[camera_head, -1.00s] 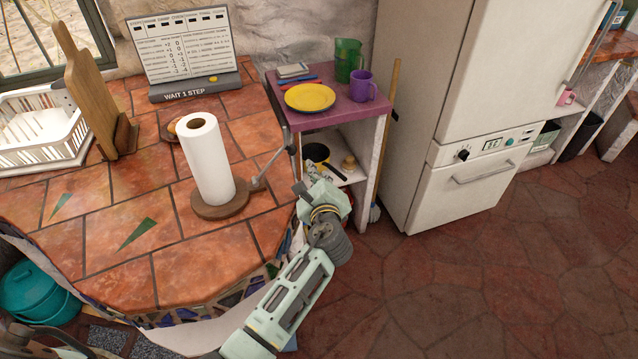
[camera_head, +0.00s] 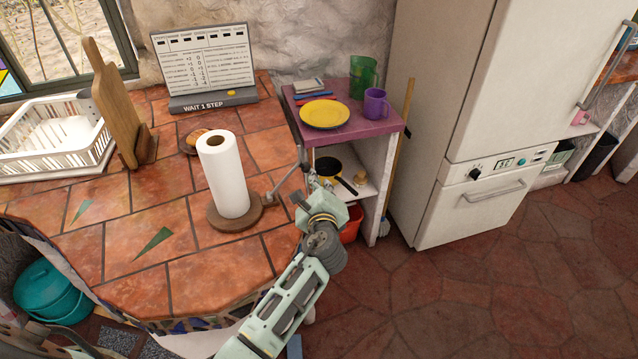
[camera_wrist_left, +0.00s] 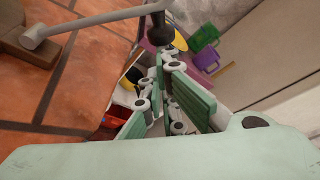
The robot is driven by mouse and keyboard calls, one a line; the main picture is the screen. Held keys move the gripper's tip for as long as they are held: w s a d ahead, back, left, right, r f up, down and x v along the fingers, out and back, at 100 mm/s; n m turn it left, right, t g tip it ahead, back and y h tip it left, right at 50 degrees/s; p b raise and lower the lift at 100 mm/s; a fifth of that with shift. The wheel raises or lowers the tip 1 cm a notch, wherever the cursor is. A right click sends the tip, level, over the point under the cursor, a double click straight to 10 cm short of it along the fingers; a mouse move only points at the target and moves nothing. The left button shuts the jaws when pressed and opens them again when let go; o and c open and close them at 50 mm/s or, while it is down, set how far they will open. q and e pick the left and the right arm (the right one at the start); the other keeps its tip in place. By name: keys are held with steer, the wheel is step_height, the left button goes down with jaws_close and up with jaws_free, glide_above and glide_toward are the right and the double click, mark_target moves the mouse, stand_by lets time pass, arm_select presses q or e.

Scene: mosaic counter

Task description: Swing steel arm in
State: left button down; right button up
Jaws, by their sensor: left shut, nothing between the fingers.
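The steel arm (camera_head: 287,179) is a thin grey bar pivoted at the round wooden base (camera_head: 225,218) of the paper towel holder. It points out to the back right, past the counter edge. The white paper towel roll (camera_head: 224,180) stands upright on that base. In the left wrist view, the steel arm (camera_wrist_left: 95,22) ends in a dark knob (camera_wrist_left: 160,30). My left gripper (camera_head: 318,180) is shut and empty, just right of the arm's outer end. In the left wrist view its fingers (camera_wrist_left: 165,70) are close to the knob; I cannot tell if they touch.
A purple-topped shelf (camera_head: 350,118) with a yellow plate (camera_head: 325,113) and a purple mug (camera_head: 376,103) stands right behind the gripper. A sign (camera_head: 205,65) reading "WAIT 1 STEP", a cutting board (camera_head: 115,105) and a white dish rack (camera_head: 50,150) stand on the counter.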

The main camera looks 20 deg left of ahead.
arm_select(q)
steer(key=r+n, duration=0.1)
steer(key=s+a+r+n+t, duration=0.1)
steer(key=r, duration=0.1)
steer(key=a+r+n+b, duration=0.1)
steer(key=shift+s+a+r+n+h, duration=0.2)
steer(key=shift+s+a+n+h, duration=0.1)
steer(key=shift+s+n, duration=0.1)
steer(key=s+a+r+n+t+b, duration=0.1)
steer(key=a+r+n+b, duration=0.1)
steer(key=n, duration=0.1)
steer(key=shift+s+a+r+n+t, duration=0.3)
steer(key=shift+s+a+r+t, duration=0.05)
steer(key=shift+r+t, duration=0.05)
steer(key=shift+a, duration=0.1)
steer(key=shift+s, duration=0.1)
glide_toward(307, 166)
steer(key=s+a+r, duration=0.1)
steer(key=s+r, duration=0.2)
steer(key=s, duration=0.3)
steer(key=shift+a, duration=0.2)
steer(key=shift+s, duration=0.1)
